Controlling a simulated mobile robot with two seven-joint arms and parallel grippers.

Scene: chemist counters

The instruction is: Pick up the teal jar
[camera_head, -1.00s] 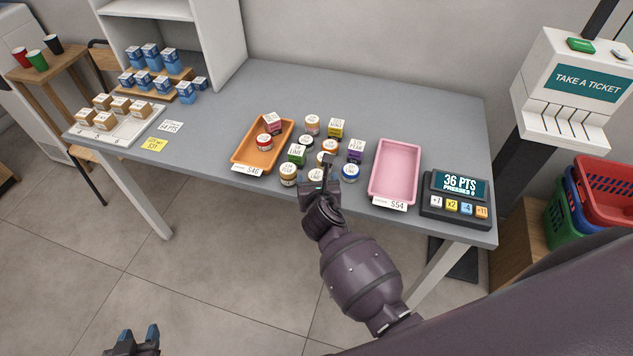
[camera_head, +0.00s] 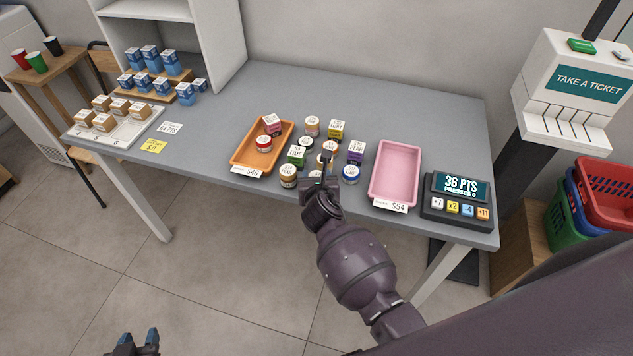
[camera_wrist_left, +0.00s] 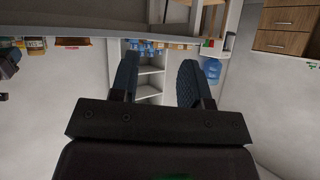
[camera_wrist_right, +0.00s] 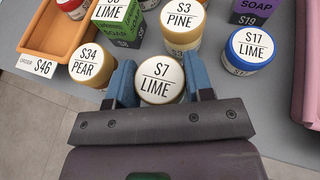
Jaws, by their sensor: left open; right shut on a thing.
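My right gripper (camera_wrist_right: 158,84) is shut on a round jar with a white lid marked S7 LIME (camera_wrist_right: 158,78), between its blue fingers. The jar's sides are mostly hidden, so I cannot make out its body colour or whether its base touches the counter. No other jar in view shows a clear teal body. In the head view my right gripper (camera_head: 323,172) is at the front of the jar cluster and hides most of this jar. My left gripper (camera_head: 138,342) is open and empty, low over the floor; its spread fingers show in the left wrist view (camera_wrist_left: 158,85).
Close around are the S34 PEAR jar (camera_wrist_right: 92,65), the S3 PINE jar (camera_wrist_right: 183,22), the S17 LIME jar (camera_wrist_right: 250,50) and a green LIME box (camera_wrist_right: 118,18). An orange tray (camera_head: 240,160) stands left, a pink tray (camera_head: 395,180) and keypad (camera_head: 455,205) right. The counter's back is clear.

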